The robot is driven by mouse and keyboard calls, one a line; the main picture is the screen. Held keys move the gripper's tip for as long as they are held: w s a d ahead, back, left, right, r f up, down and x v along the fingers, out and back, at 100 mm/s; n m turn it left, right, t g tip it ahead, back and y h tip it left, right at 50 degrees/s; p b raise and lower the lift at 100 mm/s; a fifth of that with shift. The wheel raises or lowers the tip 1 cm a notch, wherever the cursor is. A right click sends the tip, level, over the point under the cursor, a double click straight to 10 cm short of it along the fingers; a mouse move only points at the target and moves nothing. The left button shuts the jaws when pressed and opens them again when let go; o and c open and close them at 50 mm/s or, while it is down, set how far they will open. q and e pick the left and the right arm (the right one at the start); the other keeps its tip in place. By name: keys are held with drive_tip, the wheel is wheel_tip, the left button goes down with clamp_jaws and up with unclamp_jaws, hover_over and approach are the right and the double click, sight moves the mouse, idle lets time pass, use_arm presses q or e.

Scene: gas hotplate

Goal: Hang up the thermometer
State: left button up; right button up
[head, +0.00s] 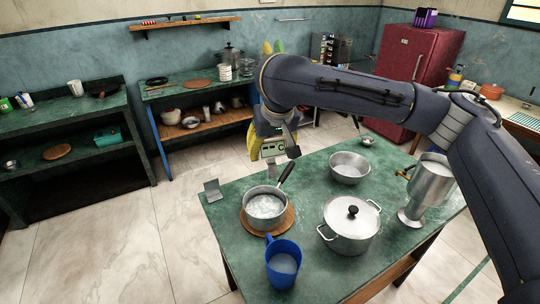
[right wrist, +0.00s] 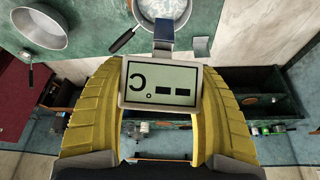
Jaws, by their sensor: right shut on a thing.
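The thermometer is a small digital box with a grey-green display (head: 272,150) and a grey clip arm. In the head view it hangs in the air above the back of the green table, behind the saucepan. My right gripper (head: 254,138), with yellow ribbed fingers, is shut on it. In the right wrist view the thermometer (right wrist: 160,88) sits between both fingers (right wrist: 161,70), its display facing the camera and its clip pointing up the picture. The saucepan (head: 265,206) holds pale, bubbly contents and stands on a round wooden board (head: 246,225). My left gripper is not in view.
A bent metal plate (head: 212,190) stands at the table's left back corner. A metal bowl (head: 350,168), a lidded pot (head: 350,226), a blue jug (head: 283,264) and a tall metal vessel (head: 430,185) also occupy the table (head: 310,205). The saucepan's dark handle (head: 286,175) points toward the thermometer.

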drive_tip(key=shift+r, duration=1.65)
